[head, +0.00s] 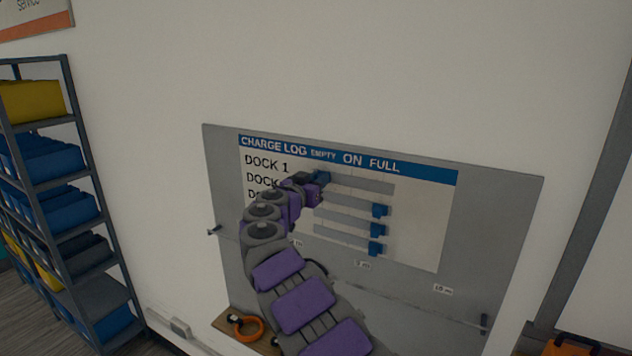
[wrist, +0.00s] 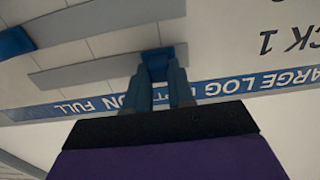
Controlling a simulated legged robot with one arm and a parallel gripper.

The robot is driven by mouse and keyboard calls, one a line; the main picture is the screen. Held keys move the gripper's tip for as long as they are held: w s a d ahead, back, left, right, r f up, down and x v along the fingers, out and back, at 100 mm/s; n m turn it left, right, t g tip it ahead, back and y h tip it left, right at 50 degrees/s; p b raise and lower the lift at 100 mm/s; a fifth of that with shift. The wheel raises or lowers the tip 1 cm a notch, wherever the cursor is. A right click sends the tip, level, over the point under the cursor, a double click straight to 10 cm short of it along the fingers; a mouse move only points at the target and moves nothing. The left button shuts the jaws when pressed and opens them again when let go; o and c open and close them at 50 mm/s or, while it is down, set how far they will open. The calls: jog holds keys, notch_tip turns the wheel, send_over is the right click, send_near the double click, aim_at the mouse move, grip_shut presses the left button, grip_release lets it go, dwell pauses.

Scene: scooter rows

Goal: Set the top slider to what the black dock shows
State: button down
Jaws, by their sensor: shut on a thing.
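The charge log board (head: 420,232) hangs on the wall, with EMPTY, ON and FULL across its top and dock rows below. The top slider (head: 322,176) is a blue handle at the left, EMPTY end of the DOCK 1 track (head: 362,184). My gripper (head: 315,184) is at this handle. In the wrist view, which shows the board upside down, my gripper (wrist: 160,82) is shut on the top slider (wrist: 157,58), at the right end of its track (wrist: 90,69). No black dock is in view.
Lower blue sliders (head: 380,210) sit toward the right of their tracks. My arm hides parts of the lower row labels. A shelf rack with bins (head: 70,170) stands at left. An orange ring (head: 246,327) lies below the board. The wall above is clear.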

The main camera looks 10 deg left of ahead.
jog(key=shift+f, duration=0.1)
jog(key=b, duration=1.6)
send_near(383, 187)
jog(key=w, duration=0.6)
jog(key=shift+a+f, duration=0.2)
jog(key=shift+a, duration=0.2)
jog(key=shift+s+d+r+b, duration=0.1)
jog(key=shift+s+d+b, duration=0.1)
jog(key=shift+d+b, duration=0.35)
jog(key=shift+s+d+r+b, duration=0.1)
jog(key=shift+s+d+b, duration=0.05)
jog(key=shift+d+b, duration=0.4)
jog(key=c, duration=1)
grip_release()
jog(key=shift+d, duration=0.1)
jog(key=shift+o, duration=0.2)
jog(key=shift+s, duration=0.1)
